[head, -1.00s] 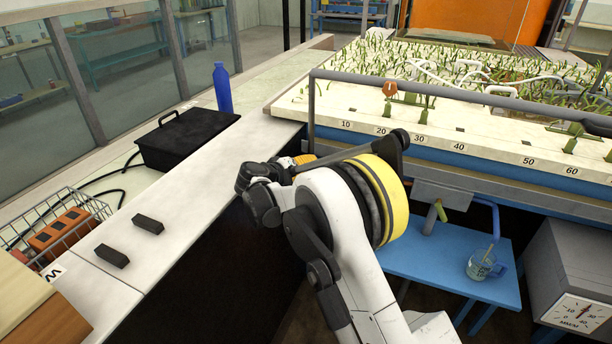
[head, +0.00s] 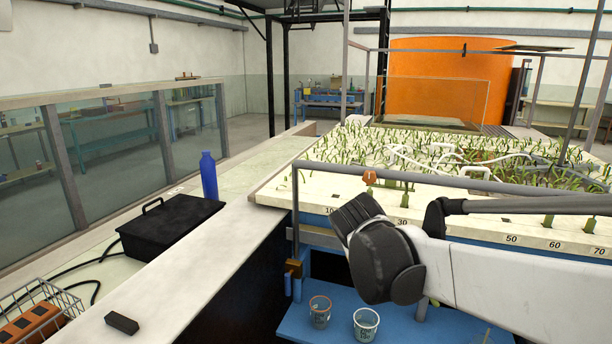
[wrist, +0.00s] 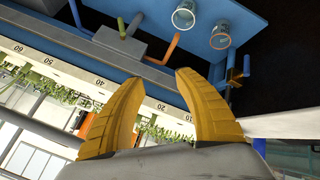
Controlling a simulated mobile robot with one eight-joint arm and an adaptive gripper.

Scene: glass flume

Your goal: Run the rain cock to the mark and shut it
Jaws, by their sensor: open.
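I cannot tell which fitting is the rain cock, and no mark on it can be made out. A blue pipe with a brass-coloured fitting (head: 292,268) hangs at the left end of the planted bed; it also shows in the wrist view (wrist: 236,75). A grey box (wrist: 120,45) under the bed's edge carries green, blue and orange pipes or levers. My gripper (wrist: 160,78) has its two yellow fingers apart with nothing between them, and the bed's edge lies beyond. In the head view my dark wrist hides the fingers.
Two beakers, one red-rimmed (head: 320,311) and one pale-rimmed (head: 366,323), stand on a low blue table (head: 296,326). A black case (head: 170,232) and blue bottle (head: 208,176) occupy the left bench.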

